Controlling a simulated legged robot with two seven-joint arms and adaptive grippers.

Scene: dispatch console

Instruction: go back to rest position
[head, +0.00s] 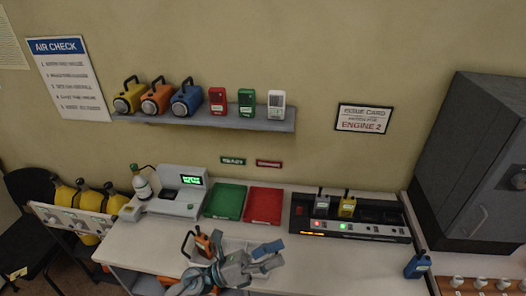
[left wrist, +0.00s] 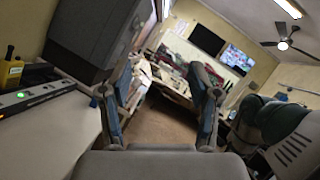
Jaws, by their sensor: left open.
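My left gripper (head: 270,256) is over the front middle of the white console table (head: 330,276), its fingers pointing right in the head view. In the left wrist view the left gripper (left wrist: 160,97) has its two fingers spread wide, with nothing between them. An orange lantern with a dark handle (head: 203,243) stands just behind and left of my left arm, partly hidden by it. My right gripper does not show in either view.
A green tray (head: 226,201) and a red tray (head: 263,205) lie behind the gripper. A charger rack (head: 350,229) with radios stands to the right, and a blue radio (head: 417,265) at the right edge. A dark cabinet (head: 470,160) stands beyond. A shelf (head: 225,120) holds lanterns and small devices.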

